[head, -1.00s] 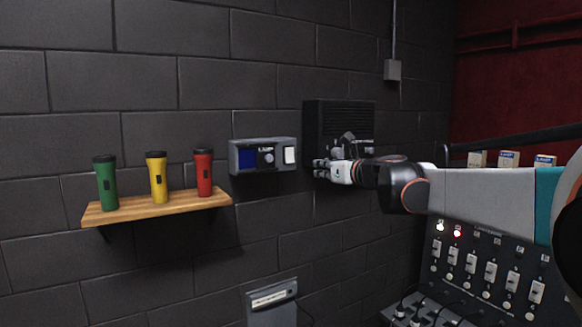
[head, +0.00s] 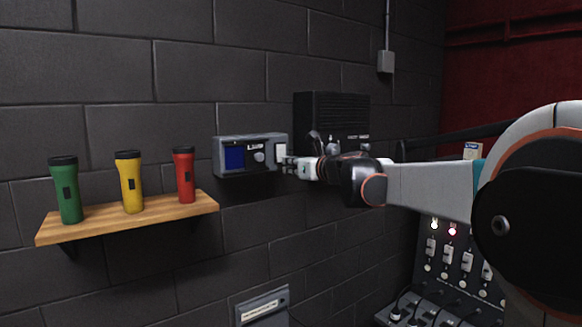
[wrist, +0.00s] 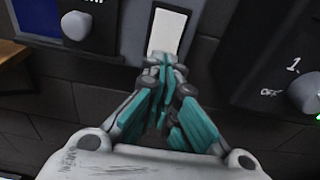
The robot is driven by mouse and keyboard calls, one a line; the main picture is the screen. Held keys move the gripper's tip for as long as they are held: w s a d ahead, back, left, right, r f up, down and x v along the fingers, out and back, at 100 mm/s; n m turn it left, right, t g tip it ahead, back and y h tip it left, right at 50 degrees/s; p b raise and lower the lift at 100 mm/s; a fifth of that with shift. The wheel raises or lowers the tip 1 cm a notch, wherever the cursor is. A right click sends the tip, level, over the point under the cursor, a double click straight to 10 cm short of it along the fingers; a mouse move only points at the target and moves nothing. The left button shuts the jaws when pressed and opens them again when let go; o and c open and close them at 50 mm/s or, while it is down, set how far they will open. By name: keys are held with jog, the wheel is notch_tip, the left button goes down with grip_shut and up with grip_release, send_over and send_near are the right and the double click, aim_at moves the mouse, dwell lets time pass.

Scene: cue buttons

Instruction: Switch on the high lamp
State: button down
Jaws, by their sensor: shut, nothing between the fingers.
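A grey wall box labelled "LAMP" (head: 225,171) hangs on the dark block wall, with a blue screen, a round knob (head: 259,156) and a white rocker switch (head: 281,153). The switch also shows in the wrist view (wrist: 166,31), upright just ahead of my fingers. My gripper (head: 287,163) is shut and empty, its fingertips (wrist: 164,64) at the lower part of the switch. They overlap it in the picture; I cannot tell whether they touch. No lit lamp is visible on this box.
A black slatted box (head: 331,112) with knobs is right of the switch, close behind my arm. A wooden shelf (head: 150,222) with green, yellow and red torches is at the left. A slider panel (head: 440,265) with lit indicators stands lower right.

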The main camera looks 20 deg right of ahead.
jog(key=shift+w, duration=0.45)
jog(key=shift+s, duration=0.1)
jog(key=shift+s, duration=0.1)
jog(key=shift+w+a+f, duration=0.15)
jog(key=shift+w, duration=0.35)
jog(key=shift+s, duration=0.1)
